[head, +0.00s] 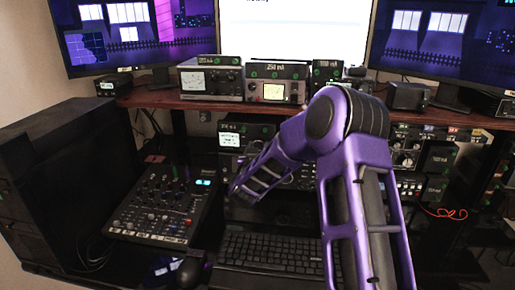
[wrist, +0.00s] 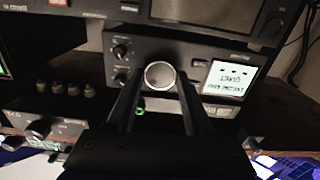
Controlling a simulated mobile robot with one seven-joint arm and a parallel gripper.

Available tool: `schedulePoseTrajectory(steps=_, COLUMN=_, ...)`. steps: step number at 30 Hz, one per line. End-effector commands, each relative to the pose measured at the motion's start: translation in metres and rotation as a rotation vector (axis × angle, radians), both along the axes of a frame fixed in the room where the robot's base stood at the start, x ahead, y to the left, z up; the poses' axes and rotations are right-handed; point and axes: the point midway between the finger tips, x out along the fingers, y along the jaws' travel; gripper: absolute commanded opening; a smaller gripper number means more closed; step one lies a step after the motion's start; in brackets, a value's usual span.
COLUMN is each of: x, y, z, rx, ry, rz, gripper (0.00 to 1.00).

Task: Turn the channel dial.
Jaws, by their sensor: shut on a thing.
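In the wrist view, a round knob with a pale silver face and dark rim (wrist: 160,76), which looks like the channel dial, sits on the front of a dark radio unit (wrist: 190,47). My gripper (wrist: 160,82) is shut on this knob, one dark finger on each side of it. The unit's lit white screen (wrist: 231,79) is beside the knob and appears upside down. In the head view the same screen (head: 230,140) shows under the shelf. My purple arm hides the knob and fingertips there.
Smaller knobs (wrist: 121,52) sit close to the dial on the same panel. In the head view, a mixer (head: 160,208) and a keyboard (head: 272,250) lie on the desk below. A wooden shelf (head: 150,97) carrying several radio units runs above.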

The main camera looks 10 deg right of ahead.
Motion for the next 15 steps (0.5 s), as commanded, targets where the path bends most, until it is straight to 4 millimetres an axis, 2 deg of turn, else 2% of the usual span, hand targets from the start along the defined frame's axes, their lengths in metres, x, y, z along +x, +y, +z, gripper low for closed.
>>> schedulePoseTrajectory(steps=8, x=-0.0003, y=-0.0002, z=-0.0001, rx=0.163, ry=-0.054, rz=0.0, gripper=0.0)
schedulePoseTrajectory(steps=15, x=-0.0005, y=-0.0005, z=-0.0006, rx=0.377, ry=-0.122, rz=0.0, gripper=0.0)
